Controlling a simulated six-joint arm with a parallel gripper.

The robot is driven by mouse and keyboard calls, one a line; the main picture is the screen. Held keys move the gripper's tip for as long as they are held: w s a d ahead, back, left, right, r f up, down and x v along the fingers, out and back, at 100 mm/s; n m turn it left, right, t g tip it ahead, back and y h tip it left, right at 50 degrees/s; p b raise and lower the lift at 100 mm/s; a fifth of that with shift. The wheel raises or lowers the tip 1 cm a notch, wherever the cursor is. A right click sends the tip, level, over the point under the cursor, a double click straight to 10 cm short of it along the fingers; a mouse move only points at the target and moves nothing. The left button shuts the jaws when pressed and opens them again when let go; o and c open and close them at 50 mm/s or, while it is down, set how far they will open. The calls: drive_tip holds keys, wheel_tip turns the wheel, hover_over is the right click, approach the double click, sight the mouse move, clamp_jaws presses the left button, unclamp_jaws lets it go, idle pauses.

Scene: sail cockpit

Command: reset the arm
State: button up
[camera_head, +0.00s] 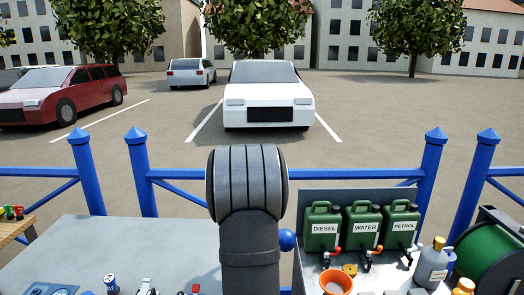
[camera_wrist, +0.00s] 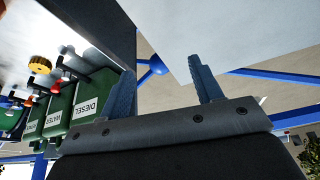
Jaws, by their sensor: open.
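My gripper (camera_wrist: 160,92) shows in the wrist view with its two blue-grey fingers apart and nothing between them. In the head view my arm stands upright at the centre and the fingers are hidden. Three green cans stand in a row at the right in the head view: the diesel can (camera_head: 323,227), the water can (camera_head: 362,226) and the petrol can (camera_head: 399,224). The diesel can also shows at the left of the wrist view (camera_wrist: 92,103), apart from my gripper.
An orange funnel (camera_head: 336,282), a grey bottle (camera_head: 433,262) and a green hose reel (camera_head: 492,255) are at the right. A grey table (camera_head: 120,243) at the left bears small items near its front. A blue fence (camera_head: 141,180) runs behind, with parked cars beyond.

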drive_tip(key=s+a+r+n, duration=0.1)
drive_tip(key=a, duration=0.8)
drive_tip(key=shift+s+y, duration=0.3)
drive_tip(key=shift+s, duration=0.1)
drive_tip(key=shift+a, duration=0.1)
drive_tip(key=o, duration=0.9)
drive_tip(key=s+a+r+g, duration=0.1)
drive_tip(key=s+a+r, duration=0.3)
drive_tip(key=s+a, duration=0.3)
drive_tip(key=s+a+r+n, duration=0.1)
drive_tip(key=s+a+r, duration=0.3)
drive_tip(key=s+a, duration=0.3)
drive_tip(key=s+a+r+g, duration=0.1)
drive_tip(key=s+a+r, duration=0.2)
drive_tip(key=s+a, duration=0.4)
drive_tip(key=x, duration=0.3)
drive_tip(key=a+x, duration=0.1)
drive_tip(key=x, duration=0.2)
drive_tip(key=w+x, duration=0.1)
drive_tip(key=x, duration=0.2)
drive_tip(key=shift+w+a+f, duration=0.1)
drive_tip(key=shift+w+a, duration=0.05)
drive_tip(key=shift+a, duration=0.15)
